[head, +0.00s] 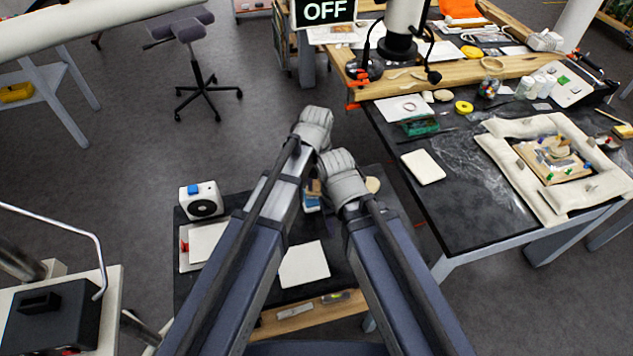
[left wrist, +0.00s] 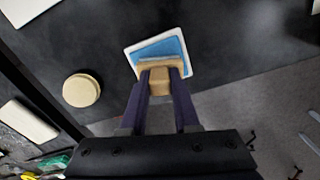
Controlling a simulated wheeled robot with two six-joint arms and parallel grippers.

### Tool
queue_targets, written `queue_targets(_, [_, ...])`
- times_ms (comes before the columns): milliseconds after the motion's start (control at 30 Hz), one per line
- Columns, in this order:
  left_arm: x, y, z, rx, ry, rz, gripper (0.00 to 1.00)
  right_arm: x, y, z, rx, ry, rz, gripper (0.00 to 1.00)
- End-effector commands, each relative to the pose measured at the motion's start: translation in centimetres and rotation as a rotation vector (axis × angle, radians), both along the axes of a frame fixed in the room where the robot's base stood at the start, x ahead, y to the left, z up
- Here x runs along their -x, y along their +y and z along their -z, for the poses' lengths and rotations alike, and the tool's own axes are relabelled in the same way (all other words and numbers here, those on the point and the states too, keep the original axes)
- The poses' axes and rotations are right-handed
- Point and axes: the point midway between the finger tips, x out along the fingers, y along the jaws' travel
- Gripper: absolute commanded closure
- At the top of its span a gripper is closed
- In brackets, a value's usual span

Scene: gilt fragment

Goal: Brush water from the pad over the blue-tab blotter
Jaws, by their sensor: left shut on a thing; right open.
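My left gripper (left wrist: 161,88) is shut on a tan brush (left wrist: 161,70), whose wide end is over the blue pad (left wrist: 163,48) in its white tray. I cannot tell whether the brush touches the pad. In the head view the blue pad (head: 311,204) shows in a small patch between my arms. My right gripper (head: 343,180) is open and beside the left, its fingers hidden. Pale blotter-like sheets lie on the dark bench: one (head: 304,264) in the front middle, one (head: 207,242) at the left with a red mark beside it. I see no blue tab on either.
A white box with a black disc and blue top (head: 202,200) stands at the bench's left. A round tan disc (left wrist: 81,90) lies near the pad. On the right table are another pale sheet (head: 423,167) and a padded frame (head: 497,150). An OFF sign (head: 325,12) hangs behind.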

Motion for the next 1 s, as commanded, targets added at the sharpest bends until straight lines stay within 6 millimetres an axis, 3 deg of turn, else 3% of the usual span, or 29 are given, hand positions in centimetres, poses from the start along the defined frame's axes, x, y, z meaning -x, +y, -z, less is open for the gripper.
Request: queue_targets(1000, [0.0, 0.0, -7.1, 0.0, -0.001, 0.0, 1.0, 0.0, 0.0, -7.1, 0.0, 0.0, -0.002, 0.5])
